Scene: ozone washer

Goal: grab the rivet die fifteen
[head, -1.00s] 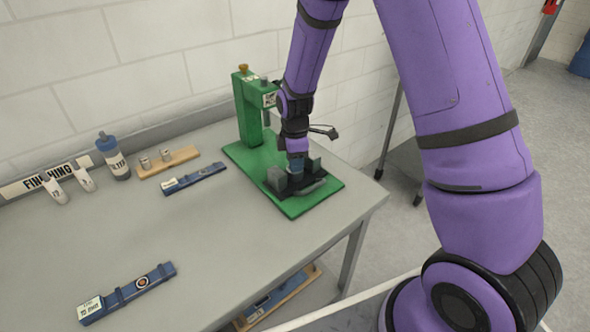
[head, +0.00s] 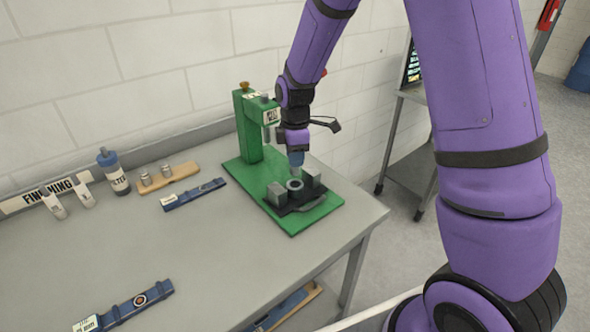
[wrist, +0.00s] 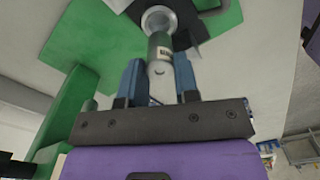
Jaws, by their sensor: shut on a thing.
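My gripper (head: 296,168) is above the black fixture (head: 308,203) on the green press base. In the wrist view its blue fingers (wrist: 160,85) are shut on a small silver cylinder (wrist: 161,48) with a label too small to read, likely the rivet die. The cylinder is mostly hidden in the head view. A round grey ring (head: 295,184) sits in the fixture between two grey blocks, just below the fingers. I cannot tell whether the cylinder still touches the ring.
The green press (head: 252,125) stands left of my gripper. The table's middle is clear.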

